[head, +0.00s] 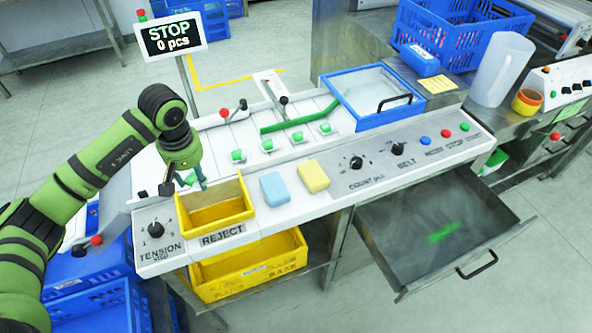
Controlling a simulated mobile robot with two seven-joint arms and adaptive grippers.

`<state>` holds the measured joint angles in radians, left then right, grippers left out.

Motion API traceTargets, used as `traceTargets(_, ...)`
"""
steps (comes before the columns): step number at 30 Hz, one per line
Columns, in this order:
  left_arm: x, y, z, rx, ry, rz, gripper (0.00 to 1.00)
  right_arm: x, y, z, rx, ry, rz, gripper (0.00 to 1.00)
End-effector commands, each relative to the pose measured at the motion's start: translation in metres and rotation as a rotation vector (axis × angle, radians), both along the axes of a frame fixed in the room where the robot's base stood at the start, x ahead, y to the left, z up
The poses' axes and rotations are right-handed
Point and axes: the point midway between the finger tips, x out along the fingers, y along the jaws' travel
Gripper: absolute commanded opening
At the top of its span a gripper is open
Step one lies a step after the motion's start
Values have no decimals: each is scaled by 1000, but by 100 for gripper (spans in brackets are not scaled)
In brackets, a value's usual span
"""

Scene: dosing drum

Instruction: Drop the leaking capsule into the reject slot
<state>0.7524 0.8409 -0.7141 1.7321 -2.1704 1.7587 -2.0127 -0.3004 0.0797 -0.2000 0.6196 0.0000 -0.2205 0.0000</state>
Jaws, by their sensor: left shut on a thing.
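My left gripper (196,181) is shut on a small green capsule (190,178), mostly hidden by the fingers. It is above the back left edge of the yellow reject slot (218,214), an open box marked REJECT in the white panel. Whether the held capsule leaks cannot be made out. Several other green capsules, such as one (237,155) at the near end, sit in a row on the white deck behind. My right gripper is not in view.
A blue sponge (274,188) and a yellow sponge (313,176) lie right of the slot. A blue-framed, lidded tray (335,82) stands at the back right. An open metal drawer (400,228) juts out at front right. The sign (173,36) reads STOP, 0 pcs.

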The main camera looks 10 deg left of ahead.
Motion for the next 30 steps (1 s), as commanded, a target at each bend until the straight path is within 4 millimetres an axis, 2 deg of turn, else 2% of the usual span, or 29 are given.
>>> traceTargets(1,-1,-1,-9,-1,3,-1,33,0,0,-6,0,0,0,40)
traceTargets(6,0,0,-20,-1,0,0,33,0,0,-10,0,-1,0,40)
traceTargets(17,0,0,-23,0,0,-1,33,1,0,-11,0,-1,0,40)
traceTargets(18,0,0,-23,0,0,-1,59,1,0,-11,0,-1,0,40)
traceTargets(19,0,0,-23,0,0,-1,71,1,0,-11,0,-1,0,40)
traceTargets(20,0,0,-23,0,0,-1,74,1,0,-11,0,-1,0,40)
traceTargets(30,0,0,-21,-1,0,-1,74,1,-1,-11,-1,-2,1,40)
